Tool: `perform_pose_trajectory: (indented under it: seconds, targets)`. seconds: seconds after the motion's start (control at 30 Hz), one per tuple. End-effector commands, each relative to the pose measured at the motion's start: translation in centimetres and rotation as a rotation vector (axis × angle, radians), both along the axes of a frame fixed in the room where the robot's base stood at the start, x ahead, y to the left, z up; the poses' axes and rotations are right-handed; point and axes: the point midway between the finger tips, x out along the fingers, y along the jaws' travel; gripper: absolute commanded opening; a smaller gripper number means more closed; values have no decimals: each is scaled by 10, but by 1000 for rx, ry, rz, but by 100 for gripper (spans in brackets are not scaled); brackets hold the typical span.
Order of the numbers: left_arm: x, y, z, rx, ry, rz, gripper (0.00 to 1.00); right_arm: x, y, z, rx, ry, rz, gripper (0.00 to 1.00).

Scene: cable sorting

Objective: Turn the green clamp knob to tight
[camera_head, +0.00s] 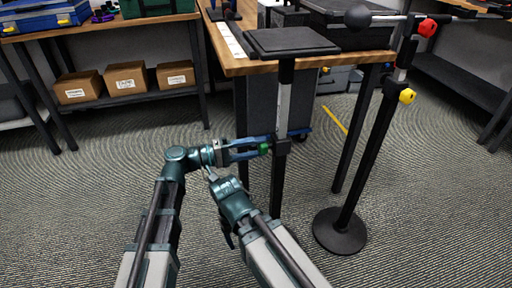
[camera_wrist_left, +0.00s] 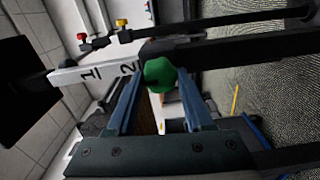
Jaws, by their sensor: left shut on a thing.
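The green clamp knob (camera_head: 264,148) sits on the side of a black clamp collar (camera_head: 282,147) on an upright post. My left gripper (camera_head: 258,148) reaches in from the left with its blue fingers around the knob. In the left wrist view the green knob (camera_wrist_left: 159,74) is between the tips of the two blue fingers (camera_wrist_left: 157,88), which are shut on it. The post's pale inner tube (camera_wrist_left: 95,72) carries the marks 1 and 2. My right arm's wrist (camera_head: 231,198) is below the left one; its fingers are mostly hidden.
A black plate (camera_head: 292,42) tops the post beside a wooden bench (camera_head: 240,66). At right, another stand with a round base (camera_head: 340,231) has a red knob (camera_head: 427,28) and a yellow knob (camera_head: 407,96). Cardboard boxes (camera_head: 125,79) sit on a shelf at left. The carpeted floor at left is clear.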

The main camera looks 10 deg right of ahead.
Motion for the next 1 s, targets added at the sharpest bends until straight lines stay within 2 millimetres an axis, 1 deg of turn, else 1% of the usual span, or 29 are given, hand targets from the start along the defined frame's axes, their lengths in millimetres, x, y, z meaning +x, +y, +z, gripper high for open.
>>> perform_pose_trajectory:
  seconds: [0.3, 0.83, 0.87, 1.0]
  targets:
    - [-1, 0, -1, 7, -104, -2, 0, 0, 0, 0, 0, 0, 0, 70]
    - [-1, 0, -1, 8, -124, -2, 0, 0, 0, 0, 0, 0, 0, 70]
    - [-1, 0, -1, 8, -124, -2, 55, 0, 0, 0, 0, 0, 0, 70]
    - [-1, 0, -1, 7, -123, -2, 80, 0, 0, 0, 0, 0, 0, 70]
